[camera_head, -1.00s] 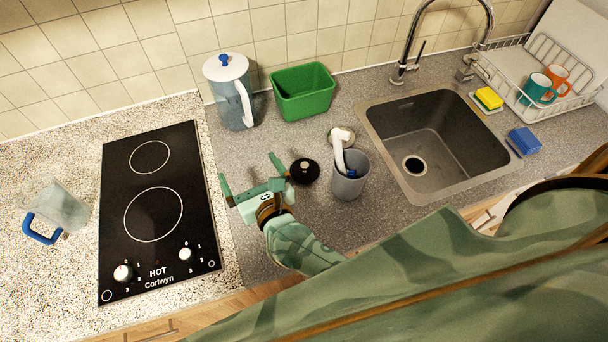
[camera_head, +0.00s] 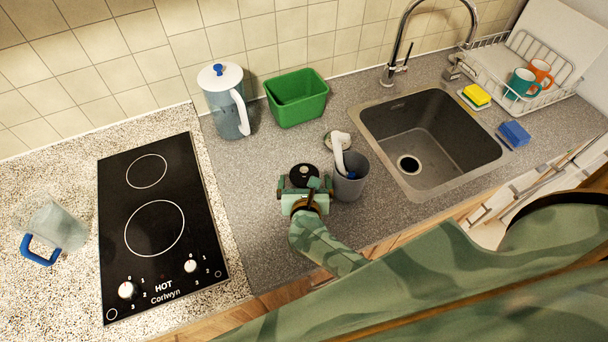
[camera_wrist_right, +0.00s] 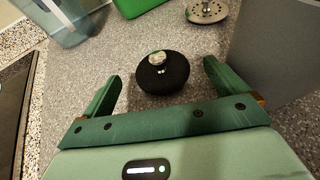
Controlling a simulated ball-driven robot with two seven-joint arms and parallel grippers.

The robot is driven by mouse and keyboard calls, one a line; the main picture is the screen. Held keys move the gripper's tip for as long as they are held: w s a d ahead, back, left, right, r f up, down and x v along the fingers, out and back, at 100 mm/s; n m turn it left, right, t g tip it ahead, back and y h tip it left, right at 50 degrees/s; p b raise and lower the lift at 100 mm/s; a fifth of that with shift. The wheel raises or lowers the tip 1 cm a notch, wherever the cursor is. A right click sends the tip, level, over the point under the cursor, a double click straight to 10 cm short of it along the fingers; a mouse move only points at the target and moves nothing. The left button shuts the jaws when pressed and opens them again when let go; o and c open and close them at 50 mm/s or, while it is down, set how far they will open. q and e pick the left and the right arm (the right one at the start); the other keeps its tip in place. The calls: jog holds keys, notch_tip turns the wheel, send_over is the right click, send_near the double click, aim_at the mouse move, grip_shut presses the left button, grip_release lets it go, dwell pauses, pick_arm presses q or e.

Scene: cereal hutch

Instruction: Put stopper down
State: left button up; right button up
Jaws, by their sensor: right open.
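The stopper, a round black disc with a small knob on top (camera_head: 304,170), lies on the grey countertop, left of the grey cup. It also shows in the right wrist view (camera_wrist_right: 163,78). My right gripper (camera_head: 305,184) is open, its two green fingers pointing toward the back wall, one on each side of the stopper. In the right wrist view, the gripper (camera_wrist_right: 161,72) has visible gaps between both fingers and the stopper. Whether the fingers are at the stopper's height is hard to tell. My left gripper is not in view.
A grey cup (camera_head: 350,186) with a white-handled brush stands close right of the gripper. A metal strainer (camera_head: 331,140) lies behind it. A green bin (camera_head: 297,100) and a pitcher (camera_head: 223,105) stand at the back. The sink (camera_head: 430,135) is right, the hob (camera_head: 155,225) left.

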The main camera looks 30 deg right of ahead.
aim_at(304, 174)
jog(key=x, duration=0.5)
jog(key=shift+w, duration=0.15)
jog(key=c, duration=1.1)
jog(key=shift+o, duration=0.2)
jog(key=shift+r, duration=0.1)
